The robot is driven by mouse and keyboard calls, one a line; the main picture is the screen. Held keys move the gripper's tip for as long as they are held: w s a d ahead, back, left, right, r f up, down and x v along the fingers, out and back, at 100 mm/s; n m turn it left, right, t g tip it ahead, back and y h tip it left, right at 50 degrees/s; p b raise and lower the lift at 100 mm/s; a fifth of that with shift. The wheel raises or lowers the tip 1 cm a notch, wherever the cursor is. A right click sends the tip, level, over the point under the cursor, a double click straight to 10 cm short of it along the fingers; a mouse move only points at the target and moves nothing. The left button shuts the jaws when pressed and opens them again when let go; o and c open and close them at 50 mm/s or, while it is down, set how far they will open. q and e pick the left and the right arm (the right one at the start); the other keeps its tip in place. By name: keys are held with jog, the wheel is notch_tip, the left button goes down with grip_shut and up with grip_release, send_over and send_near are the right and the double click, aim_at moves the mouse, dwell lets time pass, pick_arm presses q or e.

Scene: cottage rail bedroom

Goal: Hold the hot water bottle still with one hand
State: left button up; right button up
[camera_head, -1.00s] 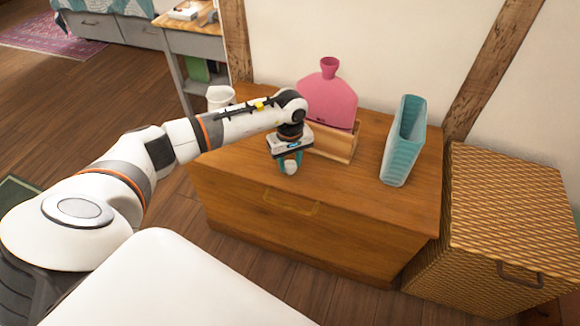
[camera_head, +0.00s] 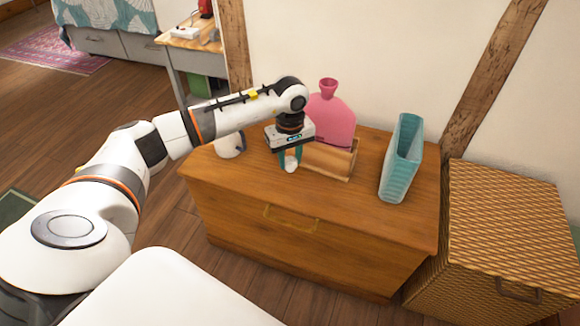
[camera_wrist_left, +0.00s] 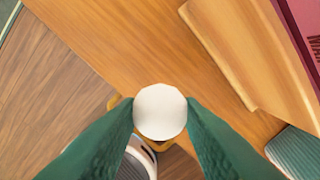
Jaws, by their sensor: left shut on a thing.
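The pink hot water bottle (camera_head: 333,117) stands upright, neck up, in a wooden holder (camera_head: 334,172) on top of the wooden chest (camera_head: 372,235). My left gripper (camera_head: 290,160) is in front and to the left of the holder, apart from the bottle. It points down, shut on a small white round thing (camera_wrist_left: 160,111). The left wrist view shows this thing between the green fingertips. That view also shows part of the bottle (camera_wrist_left: 306,25), with lettering, at the top right, and the holder (camera_wrist_left: 245,55) beside it. My forearm hides the bottle's left edge. My right gripper is not in view.
A ribbed teal container (camera_head: 402,165) stands right of the holder. A white jug (camera_head: 229,145) is at the chest's left, partly behind my arm. A woven basket (camera_head: 500,225) stands to the right. The chest's front top is clear.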

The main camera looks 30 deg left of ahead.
pick_arm(q)
jog(key=shift+r, duration=0.7)
jog(key=shift+d+r, duration=0.1)
jog(key=shift+d, duration=0.1)
jog(key=s+d+r+m, duration=0.3)
jog(key=d+r+m, duration=0.1)
jog(key=d+m, duration=0.1)
jog(key=s+d+r+m, duration=0.4)
jog(key=d+m, duration=0.2)
jog(key=d, duration=0.2)
jog(key=shift+r+m, duration=0.3)
jog(key=shift+r, duration=0.05)
jog(key=shift+w, duration=0.1)
